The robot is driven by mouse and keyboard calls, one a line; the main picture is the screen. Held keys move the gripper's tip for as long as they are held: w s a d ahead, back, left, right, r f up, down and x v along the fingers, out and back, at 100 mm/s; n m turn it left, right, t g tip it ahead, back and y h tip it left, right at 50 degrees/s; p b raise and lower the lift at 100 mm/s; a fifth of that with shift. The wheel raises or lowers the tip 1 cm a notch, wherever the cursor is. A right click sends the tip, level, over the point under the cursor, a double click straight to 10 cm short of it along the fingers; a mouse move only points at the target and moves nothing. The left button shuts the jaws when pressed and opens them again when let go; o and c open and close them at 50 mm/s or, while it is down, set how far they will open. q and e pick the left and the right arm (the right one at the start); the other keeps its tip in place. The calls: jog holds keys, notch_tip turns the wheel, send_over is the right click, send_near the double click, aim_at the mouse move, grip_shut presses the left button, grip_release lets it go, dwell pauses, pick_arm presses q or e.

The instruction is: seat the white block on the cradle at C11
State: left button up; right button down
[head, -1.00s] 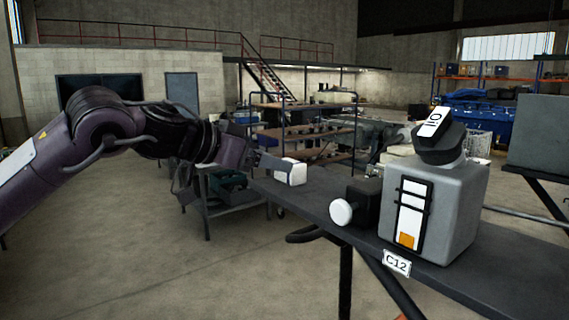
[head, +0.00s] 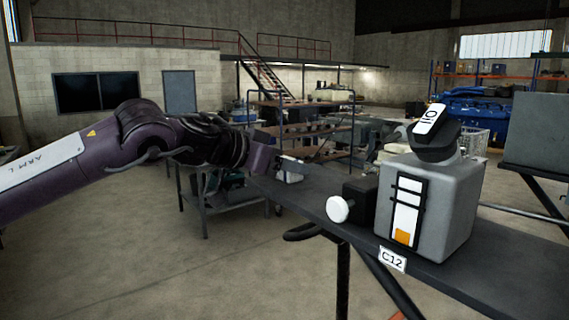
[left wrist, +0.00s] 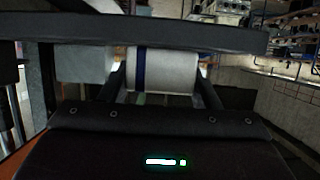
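The white block (head: 291,178) sits at the far left end of the dark bench, partly covered by my left gripper (head: 293,165). In the left wrist view the white block (left wrist: 165,72) has a blue band and lies between the two fingers of my left gripper (left wrist: 163,82). The fingers flank it closely; whether they press on it I cannot tell. No C11 label is readable, and I cannot make out the cradle. My right gripper is not in view.
The bench (head: 500,280) also carries a black box with a white round knob (head: 338,209) and a large grey oil can (head: 455,205). A C12 tag (head: 392,259) hangs on its front edge. A second pale block (left wrist: 85,63) is left of the banded one.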

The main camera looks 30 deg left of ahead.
pick_arm(q)
jog(key=shift+c, duration=0.6)
jog(key=shift+r, duration=1.55)
jog(key=shift+f, duration=0.15)
